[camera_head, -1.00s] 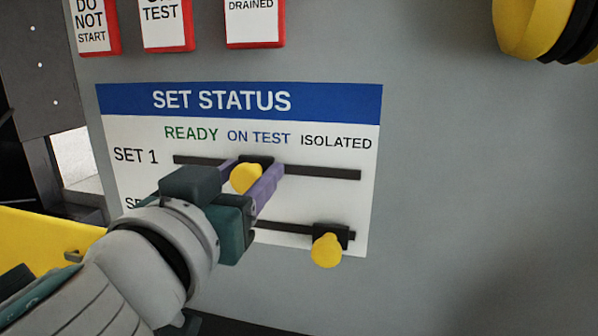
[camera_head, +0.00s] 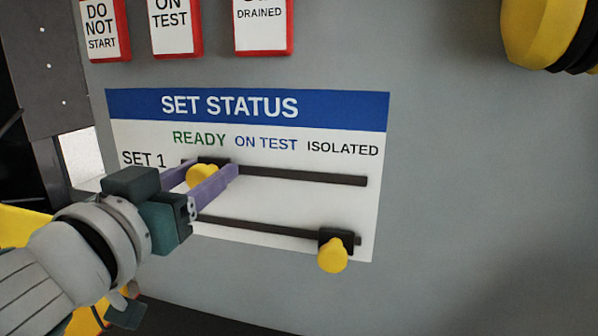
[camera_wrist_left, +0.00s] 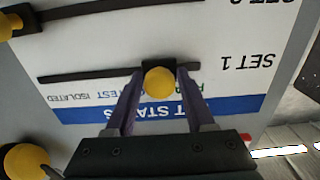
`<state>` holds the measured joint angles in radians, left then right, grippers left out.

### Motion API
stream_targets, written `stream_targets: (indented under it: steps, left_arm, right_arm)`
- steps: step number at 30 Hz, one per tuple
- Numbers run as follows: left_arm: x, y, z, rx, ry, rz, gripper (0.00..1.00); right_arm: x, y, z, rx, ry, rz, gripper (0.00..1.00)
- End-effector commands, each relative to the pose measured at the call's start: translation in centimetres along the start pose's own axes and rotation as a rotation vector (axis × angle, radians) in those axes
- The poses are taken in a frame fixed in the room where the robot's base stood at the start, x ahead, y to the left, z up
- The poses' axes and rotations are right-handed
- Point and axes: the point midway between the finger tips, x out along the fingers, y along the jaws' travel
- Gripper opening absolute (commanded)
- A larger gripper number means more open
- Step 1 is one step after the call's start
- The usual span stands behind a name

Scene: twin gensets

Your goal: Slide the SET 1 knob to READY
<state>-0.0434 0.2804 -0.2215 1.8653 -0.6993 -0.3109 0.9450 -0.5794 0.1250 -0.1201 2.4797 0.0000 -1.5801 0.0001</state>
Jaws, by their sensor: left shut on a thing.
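The SET STATUS board (camera_head: 300,215) is on a grey wall, with READY, ON TEST and ISOLATED above the upper rail. The yellow SET 1 knob (camera_head: 202,175) is on that rail (camera_head: 300,176), near its left end, below READY. My left gripper (camera_head: 202,174) is shut on this knob, one purple finger on each side. The left wrist view shows the knob (camera_wrist_left: 159,83) between the fingers, with the board upside down. The right gripper is not in view.
The lower rail (camera_head: 275,230) carries another yellow knob (camera_head: 333,256) at its right end, below ISOLATED. Red-framed signs (camera_head: 264,25) hang above the board. A yellow and black round object (camera_head: 535,32) is at the upper right.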

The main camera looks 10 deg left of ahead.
Motion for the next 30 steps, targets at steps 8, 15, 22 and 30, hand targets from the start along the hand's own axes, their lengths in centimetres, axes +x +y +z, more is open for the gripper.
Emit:
stream_targets:
  steps: [8, 15, 22, 30]
  left_arm:
    - [-0.1, -3.0, 0.1, 0.001, -0.003, -0.006, 0.00]
    - [0.0, -3.1, 0.1, 0.001, -0.003, -0.009, 0.55]
    - [0.0, -3.0, 0.1, 0.002, -0.002, -0.007, 0.71]
    - [-0.2, -2.9, 0.0, 0.001, -0.001, -0.004, 0.71]
  right_arm:
    - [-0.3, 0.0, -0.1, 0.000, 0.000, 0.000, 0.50]
    - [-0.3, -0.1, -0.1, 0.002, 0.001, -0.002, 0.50]
    - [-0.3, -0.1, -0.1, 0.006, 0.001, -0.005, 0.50]
    - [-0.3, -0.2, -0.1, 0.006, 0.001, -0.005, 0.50]
